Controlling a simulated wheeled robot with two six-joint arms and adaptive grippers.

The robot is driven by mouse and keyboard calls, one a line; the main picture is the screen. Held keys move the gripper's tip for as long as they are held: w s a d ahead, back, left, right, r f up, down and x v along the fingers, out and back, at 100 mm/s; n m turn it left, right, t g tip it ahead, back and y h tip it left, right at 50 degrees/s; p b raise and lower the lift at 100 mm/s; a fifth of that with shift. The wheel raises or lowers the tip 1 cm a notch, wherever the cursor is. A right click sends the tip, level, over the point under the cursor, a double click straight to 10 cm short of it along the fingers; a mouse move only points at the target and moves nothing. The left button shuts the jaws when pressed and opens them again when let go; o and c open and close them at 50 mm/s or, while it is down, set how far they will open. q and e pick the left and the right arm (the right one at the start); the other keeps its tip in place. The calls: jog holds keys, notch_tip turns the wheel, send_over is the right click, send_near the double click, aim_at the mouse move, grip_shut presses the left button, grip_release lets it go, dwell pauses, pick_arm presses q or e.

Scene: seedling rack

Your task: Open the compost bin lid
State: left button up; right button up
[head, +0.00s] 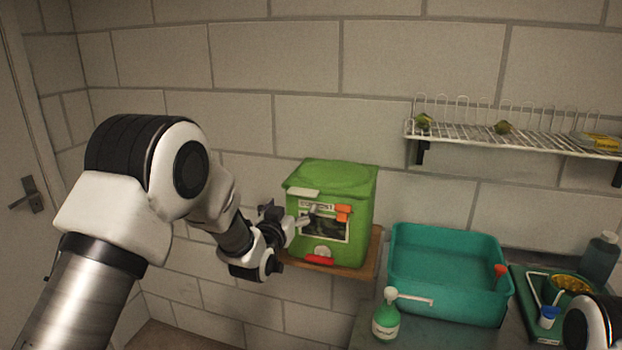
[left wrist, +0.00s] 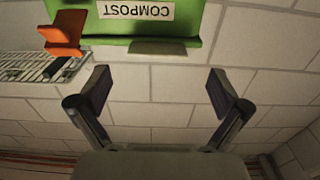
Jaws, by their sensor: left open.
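The green compost bin (head: 363,215) stands on a small wooden shelf, its lid (head: 338,173) lying shut on top. A pale tab (head: 303,192) sticks out at the lid's front left edge. An orange latch (head: 343,213) is on the bin's front. My left gripper (head: 305,217) is in front of the bin, close below the tab. In the left wrist view, the left gripper (left wrist: 158,88) is open and empty, its fingers apart below the tab (left wrist: 160,47). The COMPOST label (left wrist: 136,10) and orange latch (left wrist: 62,36) appear upside down there. My right gripper is out of view.
A teal tub (head: 448,310) stands right of the bin on the bench. A green and white bottle (head: 386,320) stands in front of it. A wire rack (head: 470,133) hangs on the wall at right. The wooden shelf (head: 372,250) juts out under the bin.

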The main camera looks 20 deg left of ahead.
aim_at(302, 191)
pick_arm(q)
jog(key=w+p, duration=0.1)
jog(key=w, duration=0.2)
jog(key=w+p, duration=0.1)
jog(key=w, duration=0.3)
jog(key=shift+w+d+r, duration=0.1)
jog(key=shift+d, duration=0.1)
jog(key=shift+s+d+r, duration=0.15)
jog(key=shift+s+r, duration=0.1)
jog(key=shift+w+f, duration=0.1)
jog(key=shift+f, duration=0.05)
jog(key=c, duration=1.5)
jog(key=shift+p, duration=0.3)
jog(key=shift+c, duration=0.2)
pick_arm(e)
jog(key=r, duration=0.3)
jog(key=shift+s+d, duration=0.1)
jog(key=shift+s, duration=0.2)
